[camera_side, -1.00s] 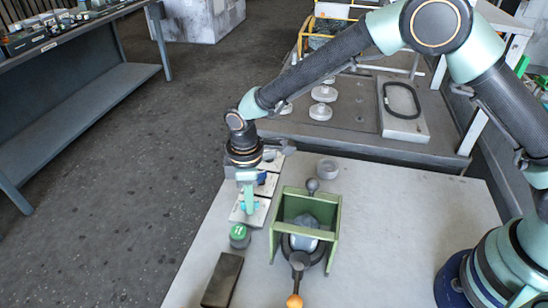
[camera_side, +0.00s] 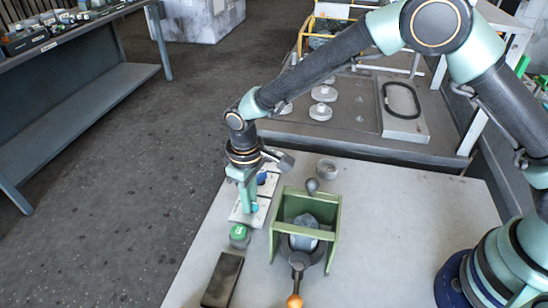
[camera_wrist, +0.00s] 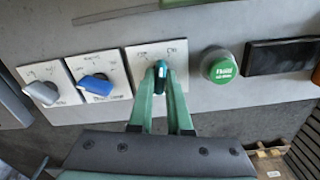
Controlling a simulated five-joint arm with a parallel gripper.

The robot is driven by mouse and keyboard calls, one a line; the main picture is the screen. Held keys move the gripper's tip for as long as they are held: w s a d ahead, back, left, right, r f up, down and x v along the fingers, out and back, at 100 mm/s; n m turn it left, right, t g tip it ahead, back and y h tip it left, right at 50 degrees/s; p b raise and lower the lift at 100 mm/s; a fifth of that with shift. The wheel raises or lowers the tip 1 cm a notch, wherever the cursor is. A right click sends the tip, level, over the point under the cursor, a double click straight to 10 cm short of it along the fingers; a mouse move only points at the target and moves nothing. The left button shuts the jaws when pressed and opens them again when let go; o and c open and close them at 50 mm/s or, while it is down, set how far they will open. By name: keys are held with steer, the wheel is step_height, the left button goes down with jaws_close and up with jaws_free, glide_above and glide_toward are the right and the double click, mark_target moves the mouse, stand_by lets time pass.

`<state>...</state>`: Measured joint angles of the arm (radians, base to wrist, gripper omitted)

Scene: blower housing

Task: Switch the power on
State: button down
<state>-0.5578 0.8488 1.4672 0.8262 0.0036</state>
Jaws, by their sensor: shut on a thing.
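A teal rotary knob (camera_wrist: 160,70) sits on a white switch plate (camera_wrist: 139,56) in the wrist view, with small labels I cannot read clearly. My gripper (camera_wrist: 160,90) has one finger on each side of this knob and is shut on it. The knob's long axis runs along the fingers, upright in the picture. In the side view my gripper (camera_side: 252,207) reaches down to the front plate of the row, with a bit of teal showing at its tips.
Beside it are a blue knob (camera_wrist: 97,84) and a grey knob (camera_wrist: 42,92) on their own plates. A green button (camera_wrist: 219,66) and a black block (camera_wrist: 281,56) lie on the other side. A green housing (camera_side: 335,232) stands close by.

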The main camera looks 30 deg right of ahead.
steer(key=shift+r, duration=0.1)
steer(key=m, duration=0.4)
stand_by(0.3)
steer(key=c, duration=1)
jaws_free()
steer(key=shift+o, duration=0.2)
steer(key=shift+r, duration=2.9)
steer(key=shift+r, duration=0.1)
